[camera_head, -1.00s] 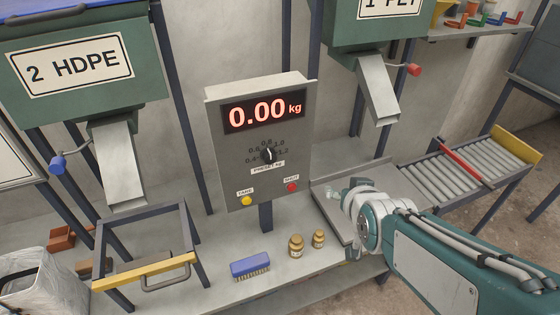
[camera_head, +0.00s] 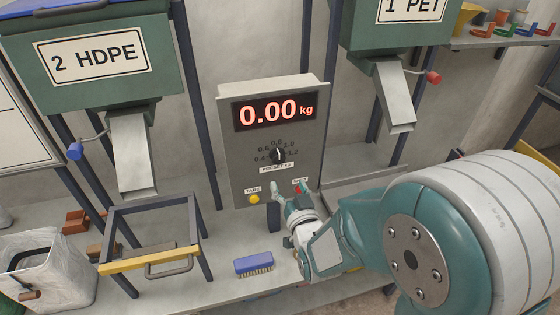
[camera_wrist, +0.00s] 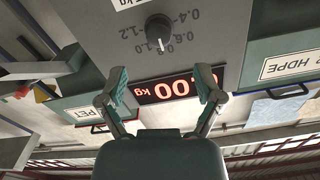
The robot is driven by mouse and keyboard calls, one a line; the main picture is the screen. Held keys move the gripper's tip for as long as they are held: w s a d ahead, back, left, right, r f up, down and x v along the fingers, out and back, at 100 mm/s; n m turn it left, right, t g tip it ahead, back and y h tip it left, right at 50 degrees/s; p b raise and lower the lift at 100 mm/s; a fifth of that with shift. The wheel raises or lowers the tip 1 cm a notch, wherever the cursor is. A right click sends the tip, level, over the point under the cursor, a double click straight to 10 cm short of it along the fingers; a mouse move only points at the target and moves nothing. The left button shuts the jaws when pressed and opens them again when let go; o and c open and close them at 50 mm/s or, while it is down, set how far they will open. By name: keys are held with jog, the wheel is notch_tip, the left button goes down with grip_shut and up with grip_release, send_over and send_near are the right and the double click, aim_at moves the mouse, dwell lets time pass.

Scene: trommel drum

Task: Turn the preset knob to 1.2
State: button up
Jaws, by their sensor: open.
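The black preset knob (camera_head: 278,156) is on the grey scale panel (camera_head: 235,165), under the red 0.00 kg display (camera_head: 275,110). It also shows in the wrist view (camera_wrist: 158,30), upside down, its white mark pointing close to 0.8. The 1.2 label is off to one side of the dial. My gripper (camera_head: 289,187) is open and empty in front of the panel's lower part, below the knob. In the wrist view my two fingers (camera_wrist: 162,80) are spread apart, framing the display, with the knob beyond and between them. Nothing touches the knob.
The yellow tare button (camera_head: 254,199) is left of my gripper; a red button (camera_head: 298,190) is partly hidden behind it. A blue brush (camera_head: 254,264) lies on the bench. A yellow-barred frame (camera_head: 150,261) stands left. Chutes (camera_head: 133,150) flank the panel.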

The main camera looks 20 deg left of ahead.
aim_at(279, 162)
jog(key=x, duration=0.8)
jog(key=shift+w+d, duration=0.2)
jog(key=shift+w, duration=0.05)
jog(key=shift+w+a, duration=0.25)
jog(key=shift+a, duration=0.15)
jog(key=shift+d, duration=0.1)
jog(key=c, duration=1.2)
